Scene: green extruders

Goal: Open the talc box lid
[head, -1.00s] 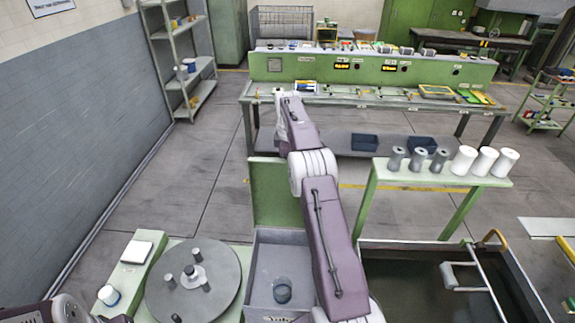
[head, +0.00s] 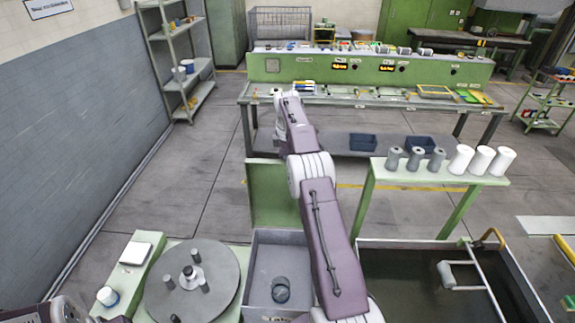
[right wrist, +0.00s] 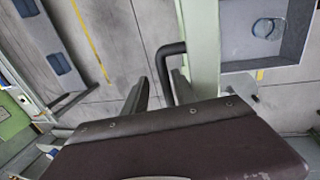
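The talc box (head: 262,262) is grey and stands open at the bottom centre of the head view, with a clear cup (head: 280,289) inside. Its green lid (head: 268,190) stands raised behind the box; my right arm covers part of it. In the right wrist view, the lid shows edge-on (right wrist: 203,50) beside the box interior (right wrist: 240,55). A black bent handle (right wrist: 164,72) on the lid runs down between the fingers of my right gripper (right wrist: 163,92). The fingers look apart, with gaps beside the handle. My left gripper is out of view; only part of that arm shows.
A round grey turntable (head: 215,285) with pegs stands left of the box. A dark tank (head: 420,285) with a metal frame lies right. A green bench (head: 385,175) carries several spools.

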